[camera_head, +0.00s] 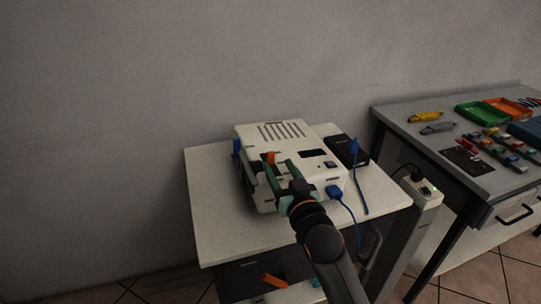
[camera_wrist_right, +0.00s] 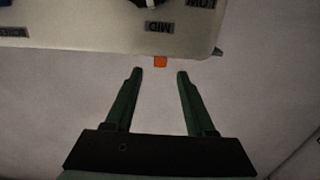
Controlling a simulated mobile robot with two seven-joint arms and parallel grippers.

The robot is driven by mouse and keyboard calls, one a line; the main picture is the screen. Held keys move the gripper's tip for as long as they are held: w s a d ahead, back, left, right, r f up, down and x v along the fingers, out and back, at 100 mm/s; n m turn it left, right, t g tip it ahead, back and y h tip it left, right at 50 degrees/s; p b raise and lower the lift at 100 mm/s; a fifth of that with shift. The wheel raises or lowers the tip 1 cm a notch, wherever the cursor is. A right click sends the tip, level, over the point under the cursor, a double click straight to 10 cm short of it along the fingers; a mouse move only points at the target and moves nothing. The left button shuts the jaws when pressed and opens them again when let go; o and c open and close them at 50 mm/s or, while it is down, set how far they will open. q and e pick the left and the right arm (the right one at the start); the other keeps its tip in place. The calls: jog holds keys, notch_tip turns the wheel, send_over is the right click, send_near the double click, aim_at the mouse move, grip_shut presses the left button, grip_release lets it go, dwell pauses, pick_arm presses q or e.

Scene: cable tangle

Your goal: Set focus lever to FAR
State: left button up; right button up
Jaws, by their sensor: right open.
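A white device (camera_head: 285,150) with a slotted top sits on a cart. Its small orange lever (camera_head: 270,157) stands at the near-left part of the device. In the right wrist view the orange lever (camera_wrist_right: 160,61) juts from the edge of the device (camera_wrist_right: 100,38), beside an upside-down label reading MID (camera_wrist_right: 158,27). Another label at the top edge is cut off. My right gripper (camera_head: 268,167) is open. In the right wrist view its green fingertips (camera_wrist_right: 160,74) are either side of the lever's line, just short of it. My left gripper is not in view.
The cart top (camera_head: 215,215) is bare at the front left.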

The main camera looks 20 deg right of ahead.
aim_at(272, 155)
jog(key=w, duration=0.6)
jog(key=shift+w+a, duration=0.1)
jog(key=shift+w, duration=0.2)
jog(key=shift+c, duration=0.2)
grip_shut()
dwell(1.0)
